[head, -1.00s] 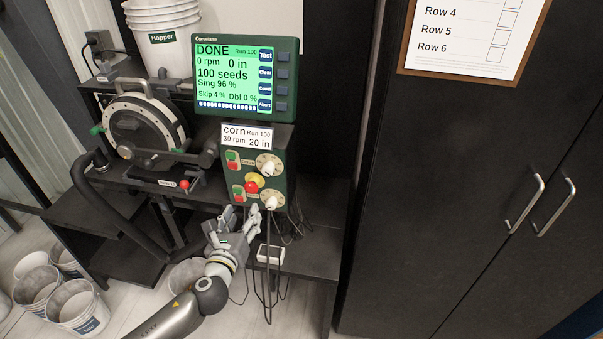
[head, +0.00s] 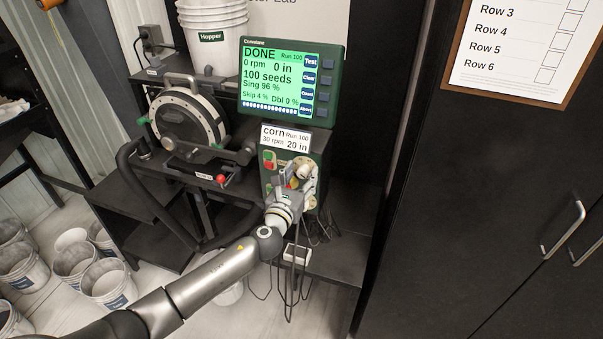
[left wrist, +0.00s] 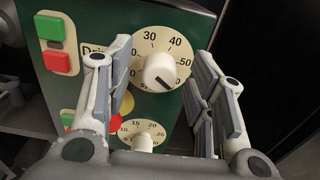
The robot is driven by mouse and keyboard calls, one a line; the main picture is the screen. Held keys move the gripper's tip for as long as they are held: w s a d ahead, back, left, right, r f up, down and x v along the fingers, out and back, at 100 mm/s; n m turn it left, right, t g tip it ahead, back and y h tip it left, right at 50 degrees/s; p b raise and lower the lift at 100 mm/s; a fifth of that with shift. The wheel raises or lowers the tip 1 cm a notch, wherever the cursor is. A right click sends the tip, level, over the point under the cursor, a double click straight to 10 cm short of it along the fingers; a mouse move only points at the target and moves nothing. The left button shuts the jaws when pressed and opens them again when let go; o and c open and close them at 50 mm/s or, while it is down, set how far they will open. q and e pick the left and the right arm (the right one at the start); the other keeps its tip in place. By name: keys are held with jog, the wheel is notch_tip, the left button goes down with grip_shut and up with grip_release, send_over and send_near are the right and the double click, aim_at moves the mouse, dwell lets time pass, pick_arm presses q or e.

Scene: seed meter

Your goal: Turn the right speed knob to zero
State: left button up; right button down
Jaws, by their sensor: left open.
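The green control box (head: 268,182) carries two pale knobs on round dials, one above the other. The upper knob (left wrist: 160,71) is white with a dark pointer line slanting to the lower right; its dial (left wrist: 184,52) shows 30, 40 and 50. The lower knob (left wrist: 143,143) has a dial with 15, 20 and 25. My left gripper (left wrist: 162,55) is open, its fingers on either side of the upper knob with gaps. In the head view my left gripper (head: 295,181) is in front of the box and partly covers the knobs. My right gripper is out of view.
Green and red buttons (left wrist: 50,43) sit left of the upper dial. A red-and-yellow button (left wrist: 115,122) is partly behind the left finger. The screen (head: 289,82) above reads DONE and 0 rpm. The seed meter (head: 188,122) stands left; cables (head: 290,285) hang below.

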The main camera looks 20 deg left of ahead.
pick_arm(q)
jog(key=shift+w, duration=0.4)
jog(key=c, duration=1)
jog(key=shift+c, duration=0.2)
